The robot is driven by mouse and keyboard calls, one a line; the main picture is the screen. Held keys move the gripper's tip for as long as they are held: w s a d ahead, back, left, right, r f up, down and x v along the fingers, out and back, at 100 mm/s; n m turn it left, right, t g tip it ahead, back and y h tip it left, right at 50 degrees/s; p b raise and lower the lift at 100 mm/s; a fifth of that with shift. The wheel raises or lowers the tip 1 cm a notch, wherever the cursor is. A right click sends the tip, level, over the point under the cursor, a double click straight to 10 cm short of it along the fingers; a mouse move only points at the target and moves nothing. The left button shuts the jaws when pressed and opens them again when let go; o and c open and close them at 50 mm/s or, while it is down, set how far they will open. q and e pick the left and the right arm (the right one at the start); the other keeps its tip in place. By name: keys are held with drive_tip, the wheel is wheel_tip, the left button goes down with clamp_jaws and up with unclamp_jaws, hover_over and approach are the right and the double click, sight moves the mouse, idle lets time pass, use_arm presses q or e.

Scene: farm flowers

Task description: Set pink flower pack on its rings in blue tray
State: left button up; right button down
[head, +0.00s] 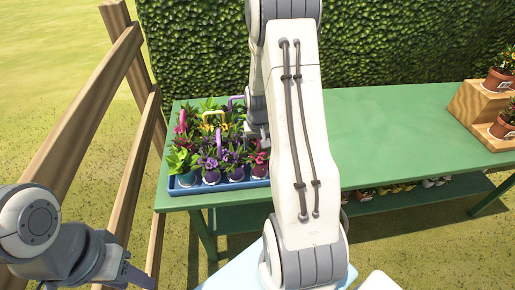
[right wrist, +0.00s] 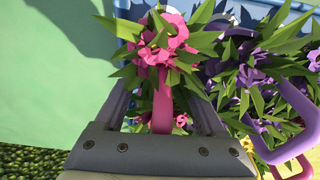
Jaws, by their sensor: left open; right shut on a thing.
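The blue tray (head: 218,186) stands on the left end of the green table, filled with flower packs. The pink flower pack (head: 262,156) is at its front right corner, partly behind my right arm. My right gripper (head: 258,132) is above it. In the right wrist view the fingers are shut on the pink handle (right wrist: 162,108), with pink blooms (right wrist: 160,42) and green leaves around it. The tray's blue edge (right wrist: 124,28) shows beyond the leaves. The rings and the pack's base are hidden. My left gripper (head: 122,272) is open and empty at the lower left, away from the table.
Purple flowers (head: 210,163) and a purple handle (right wrist: 292,105) crowd beside the pink pack. The green table (head: 400,120) is clear right of my arm. A wooden step stand (head: 480,105) with potted plants is at the far right. A wooden fence (head: 90,90) runs along the left.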

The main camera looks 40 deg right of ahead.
drive_tip(key=shift+c, duration=1.3)
unclamp_jaws()
drive_tip(key=shift+f, duration=0.1)
